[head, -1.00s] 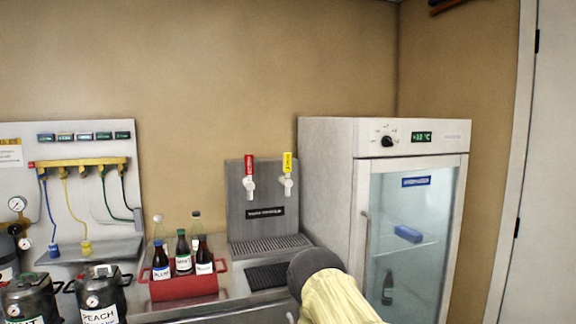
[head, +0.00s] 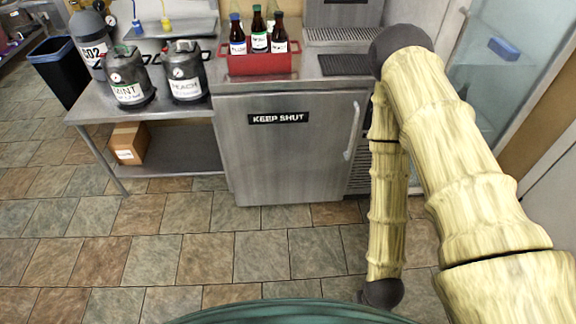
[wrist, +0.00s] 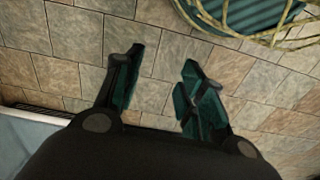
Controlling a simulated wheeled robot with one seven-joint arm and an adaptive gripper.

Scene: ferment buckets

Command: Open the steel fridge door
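The steel fridge door (head: 275,160) is a grey under-counter panel with a black "KEEP SHUT" label (head: 278,118). It is closed flush. Its upright bar handle (head: 352,128) is at the door's right edge, just left of my arm. In the wrist view my gripper (wrist: 163,65) has its two dark fingers apart, with only floor tiles between them. In the head view my arm hangs down on the right, right of the door; the fingers are not clearly visible there. The gripper is not touching the handle.
On the counter above the door stands a red caddy (head: 262,64) of bottles. A steel table at left bears two black kegs (head: 184,70); a cardboard box (head: 128,143) sits on its shelf. A glass-door fridge (head: 500,80) stands at right. The tiled floor (head: 235,240) before the door is clear.

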